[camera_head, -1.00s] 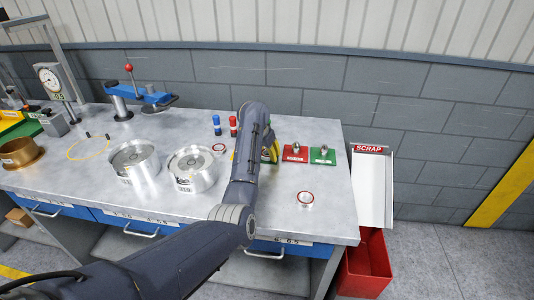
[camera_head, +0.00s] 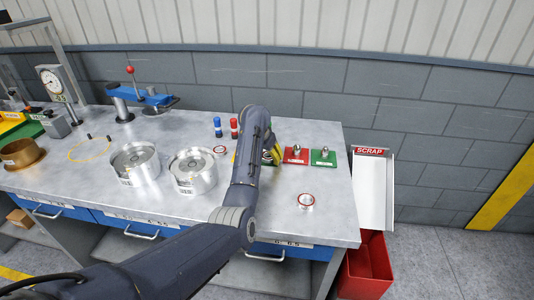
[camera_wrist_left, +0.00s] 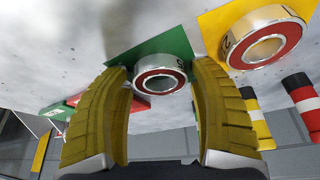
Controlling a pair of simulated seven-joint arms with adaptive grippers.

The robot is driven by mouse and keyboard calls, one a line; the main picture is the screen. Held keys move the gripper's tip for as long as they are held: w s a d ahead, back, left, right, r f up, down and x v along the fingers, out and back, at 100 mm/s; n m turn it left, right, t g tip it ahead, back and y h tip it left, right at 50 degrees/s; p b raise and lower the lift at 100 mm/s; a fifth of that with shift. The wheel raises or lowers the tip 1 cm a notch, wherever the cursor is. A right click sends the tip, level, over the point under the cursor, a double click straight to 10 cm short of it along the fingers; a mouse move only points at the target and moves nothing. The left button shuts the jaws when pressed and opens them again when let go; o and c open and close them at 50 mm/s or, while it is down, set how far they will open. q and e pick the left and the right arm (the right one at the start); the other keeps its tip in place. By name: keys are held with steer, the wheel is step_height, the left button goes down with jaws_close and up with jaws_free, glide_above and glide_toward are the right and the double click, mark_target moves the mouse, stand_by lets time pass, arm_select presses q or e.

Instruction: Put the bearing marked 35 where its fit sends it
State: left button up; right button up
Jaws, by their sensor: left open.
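My left gripper (camera_wrist_left: 160,100) is open, with yellow ribbed fingers. In the wrist view a silver bearing with a red seal (camera_wrist_left: 160,80) sits on a green card (camera_wrist_left: 155,50), between and just beyond the fingertips. Its mark is cut off, so I cannot read it. A second red-sealed bearing (camera_wrist_left: 265,45) sits on a yellow card (camera_wrist_left: 212,28) to the right; its mark is only partly visible. In the head view my left gripper (camera_head: 272,155) is low over the table, mostly hidden by my arm. My right gripper is out of view.
Red (camera_head: 296,156) and green (camera_head: 323,158) cards hold small metal parts. Two silver housings (camera_head: 135,162) (camera_head: 194,169) stand left of my arm. Blue and red plugs (camera_head: 217,126) (camera_head: 233,127) stand behind. A SCRAP chute (camera_head: 372,190) and red bin (camera_head: 367,265) are beyond the right edge.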

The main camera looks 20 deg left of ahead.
arm_select(q)
steer(key=v, duration=1.2)
steer(key=shift+r, duration=0.25)
steer(key=shift+s, duration=0.1)
